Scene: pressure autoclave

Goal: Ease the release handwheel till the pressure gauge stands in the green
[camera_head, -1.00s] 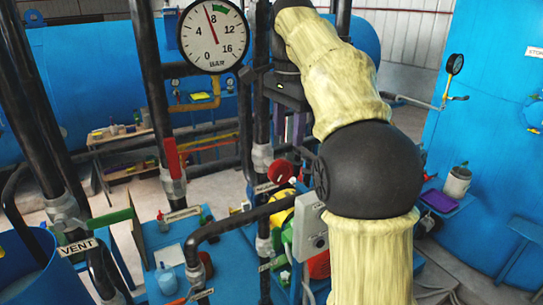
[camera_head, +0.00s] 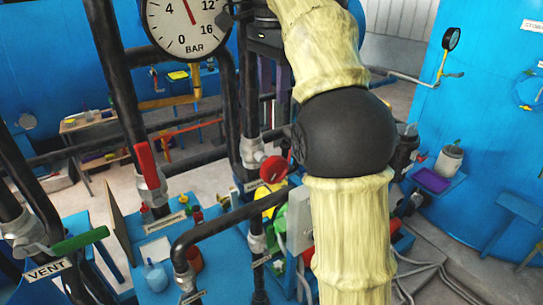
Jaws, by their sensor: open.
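The pressure gauge (camera_head: 188,28) is a white dial marked BAR at the top left, cut by the frame's top edge. Its needle points up and slightly left; its tip and the green band are out of view. A red handwheel (camera_head: 273,169) sits on the pipework left of my arm's black elbow; I cannot read its label, so I cannot tell whether it is the release one. My gripper (camera_head: 264,38) is a black shape near the top, above the handwheel and apart from it. It is open; its fingertips are hard to make out and no held object shows.
A green lever (camera_head: 80,240) stands by the VENT label (camera_head: 50,269). A red lever (camera_head: 146,164) is on a black upright pipe. Black pipes crowd the space around the handwheel. A blue bench (camera_head: 215,228) with small vessels lies below.

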